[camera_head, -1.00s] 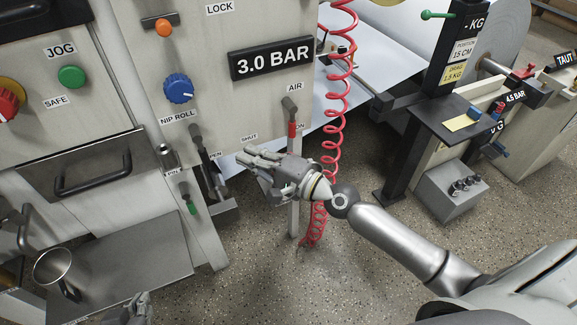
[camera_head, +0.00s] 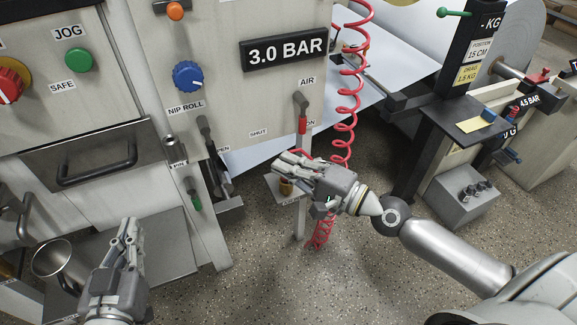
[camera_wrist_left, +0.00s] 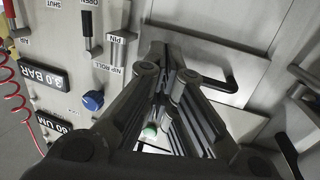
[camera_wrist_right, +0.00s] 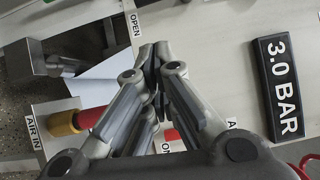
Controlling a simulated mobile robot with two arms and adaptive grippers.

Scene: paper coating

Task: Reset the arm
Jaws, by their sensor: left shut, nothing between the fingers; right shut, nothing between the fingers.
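My left gripper (camera_head: 130,228) is shut and empty, at the lower left in the head view, above the grey shelf and right of a metal mug. Its closed fingers also show in the left wrist view (camera_wrist_left: 165,72). My right gripper (camera_head: 284,164) is shut and empty in front of the machine, below the SHUT label and the red-handled AIR lever (camera_head: 302,122). Its fingers hide part of a small bracket with a brass fitting (camera_head: 286,188). The closed fingers fill the middle of the right wrist view (camera_wrist_right: 155,56).
The metal mug (camera_head: 50,258) stands on the grey shelf (camera_head: 165,250) near my left gripper. A red coiled hose (camera_head: 347,115) hangs just behind my right gripper. A drawer handle (camera_head: 97,165) and green-tipped lever (camera_head: 195,200) stick out. Floor at lower middle is clear.

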